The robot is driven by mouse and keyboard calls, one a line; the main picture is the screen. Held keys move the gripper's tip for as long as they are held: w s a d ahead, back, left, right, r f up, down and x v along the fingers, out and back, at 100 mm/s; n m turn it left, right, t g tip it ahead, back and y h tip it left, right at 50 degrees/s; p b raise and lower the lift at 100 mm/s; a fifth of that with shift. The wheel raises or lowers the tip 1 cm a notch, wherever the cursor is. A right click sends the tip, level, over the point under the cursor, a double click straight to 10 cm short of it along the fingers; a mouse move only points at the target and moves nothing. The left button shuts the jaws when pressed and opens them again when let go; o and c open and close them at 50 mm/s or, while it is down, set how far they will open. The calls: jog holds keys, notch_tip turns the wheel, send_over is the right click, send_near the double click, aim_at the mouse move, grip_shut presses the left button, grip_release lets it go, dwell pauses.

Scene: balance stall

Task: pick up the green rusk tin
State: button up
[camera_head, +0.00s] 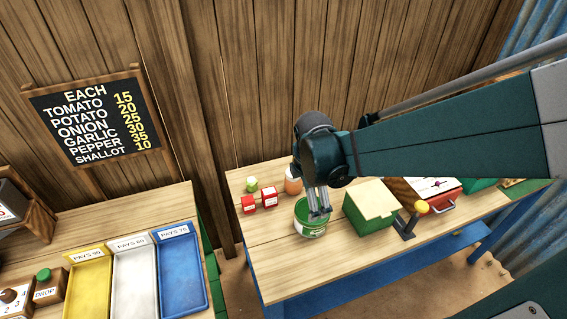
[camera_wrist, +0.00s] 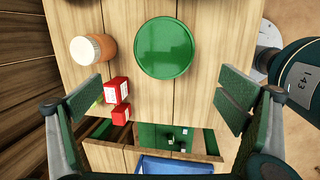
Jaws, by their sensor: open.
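The green rusk tin (camera_head: 311,228) stands upright on the wooden table, a round tin with a pale label on its side. In the wrist view its round green top (camera_wrist: 165,48) is in the upper middle, beyond the line between my fingertips. My gripper (camera_head: 319,205) points down over the tin, and its fingers overlap the tin's top in the head view. In the wrist view my gripper (camera_wrist: 160,93) is open, with its two finger pads wide apart and nothing between them at their height. I cannot tell the exact height of the fingertips over the tin.
Red boxes (camera_head: 249,204) (camera_head: 269,197), an orange jar (camera_head: 292,187) and a small green-topped item (camera_head: 252,184) stand left of and behind the tin. A green box (camera_head: 374,219) stands close on the right, then a yellow-knobbed lever (camera_head: 421,207). Coloured trays (camera_head: 183,235) lie on the left counter.

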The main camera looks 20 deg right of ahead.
jog(key=f+n, duration=0.1)
jog(key=d+f+n, duration=0.1)
jog(key=w+f+n+g, duration=0.1)
jog(key=shift+w+d+f+p, duration=0.1)
jog(key=shift+d+f+p, duration=0.15)
jog(key=shift+d+p, duration=0.05)
jog(key=shift+w+d+f+n, duration=0.1)
jog(key=shift+d+f+n, duration=0.2)
jog(key=shift+f+n, duration=0.6)
jog(key=shift+d+f, duration=0.15)
jog(key=shift+f, duration=1.05)
jog(key=shift+f, duration=0.1)
jog(key=shift+d+f+b, duration=0.2)
jog(key=shift+f, duration=1.05)
jog(key=shift+d+f+b, duration=0.2)
jog(key=shift+f, duration=1)
jog(key=c, duration=1.2)
